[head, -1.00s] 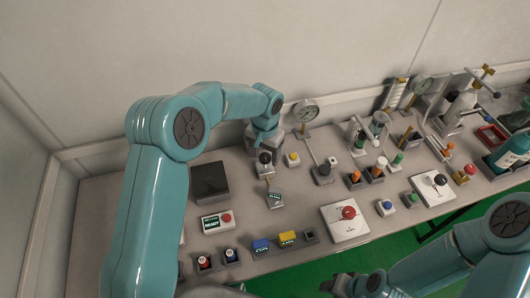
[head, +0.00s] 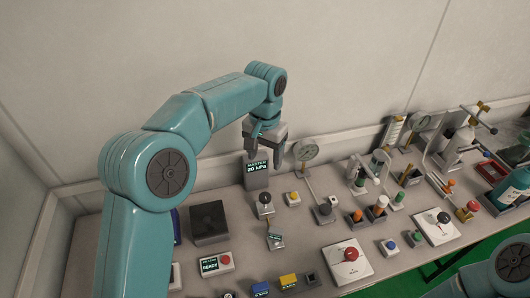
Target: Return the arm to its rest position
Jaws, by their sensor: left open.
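My left arm (head: 165,170) comes in from the left of the head view and bends over the back of the bench. My left gripper (head: 268,148) points down, open and empty, above the bench near the back wall. It is just above and in front of a grey display unit (head: 257,178) reading "MASTER 20 kPa", with a visible gap to the black-knobbed device (head: 265,204) below. Part of my right arm (head: 500,272) shows at the bottom right; its gripper is out of the picture.
A round gauge (head: 305,150) on a post stands right of the left gripper. A black box (head: 209,222) and a "READY" box (head: 215,265) lie on the left. A red-knobbed white panel (head: 347,262) and several small testers fill the bench (head: 130,255).

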